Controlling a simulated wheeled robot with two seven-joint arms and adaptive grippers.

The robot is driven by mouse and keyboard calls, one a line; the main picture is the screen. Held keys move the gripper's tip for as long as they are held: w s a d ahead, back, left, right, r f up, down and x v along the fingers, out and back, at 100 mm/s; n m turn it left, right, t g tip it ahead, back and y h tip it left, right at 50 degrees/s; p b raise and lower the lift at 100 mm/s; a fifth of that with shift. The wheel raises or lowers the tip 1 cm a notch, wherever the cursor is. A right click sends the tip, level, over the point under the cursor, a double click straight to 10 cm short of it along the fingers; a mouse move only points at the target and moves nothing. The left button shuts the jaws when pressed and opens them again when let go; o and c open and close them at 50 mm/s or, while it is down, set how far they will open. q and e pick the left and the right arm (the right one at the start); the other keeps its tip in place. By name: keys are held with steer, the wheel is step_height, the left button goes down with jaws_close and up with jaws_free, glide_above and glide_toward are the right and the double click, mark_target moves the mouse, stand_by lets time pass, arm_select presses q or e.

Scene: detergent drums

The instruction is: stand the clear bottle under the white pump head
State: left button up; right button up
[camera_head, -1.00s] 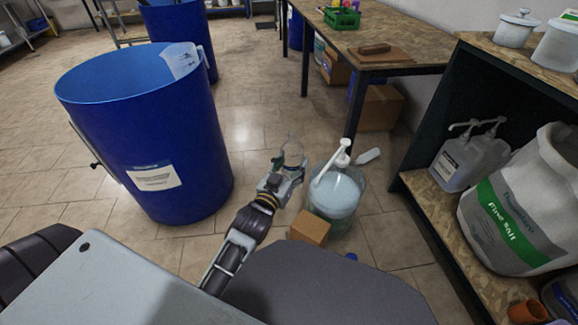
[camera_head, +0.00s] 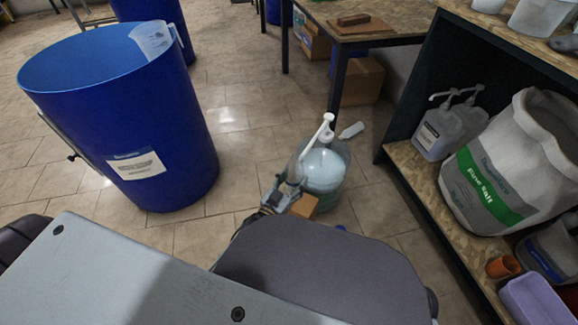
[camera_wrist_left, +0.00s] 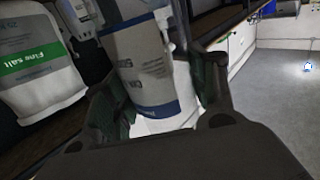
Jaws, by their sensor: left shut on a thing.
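The white pump head (camera_head: 327,134) stands on top of a clear round drum (camera_head: 326,168) of pale blue liquid on the floor. Its long spout slants down to the left. My left gripper (camera_head: 284,192) is beside the drum's left side, shut on the clear bottle (camera_head: 296,171). The bottle appears roughly upright just below the spout tip; I cannot tell whether its mouth is directly under it. In the left wrist view, the bottle (camera_wrist_left: 150,65) with its printed label fills the space between the dark fingers (camera_wrist_left: 155,100). My right gripper is not in view.
A big blue barrel (camera_head: 190,150) stands left. A white bottle (camera_head: 351,130) lies on the floor behind the drum. A shelf (camera_head: 412,172) with jugs and a salt sack (camera_head: 510,165) is at right.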

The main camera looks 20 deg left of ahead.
arm_select(q)
steer(key=s+a+f, duration=0.2)
steer(key=s+f, duration=0.5)
steer(key=f, duration=0.6)
steer(key=shift+y, duration=0.3)
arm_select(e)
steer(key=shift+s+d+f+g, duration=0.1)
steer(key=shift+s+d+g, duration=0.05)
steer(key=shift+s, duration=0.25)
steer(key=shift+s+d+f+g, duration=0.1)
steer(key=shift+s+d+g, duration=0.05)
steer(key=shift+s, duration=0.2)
arm_select(q)
steer(key=shift+f, duration=0.1)
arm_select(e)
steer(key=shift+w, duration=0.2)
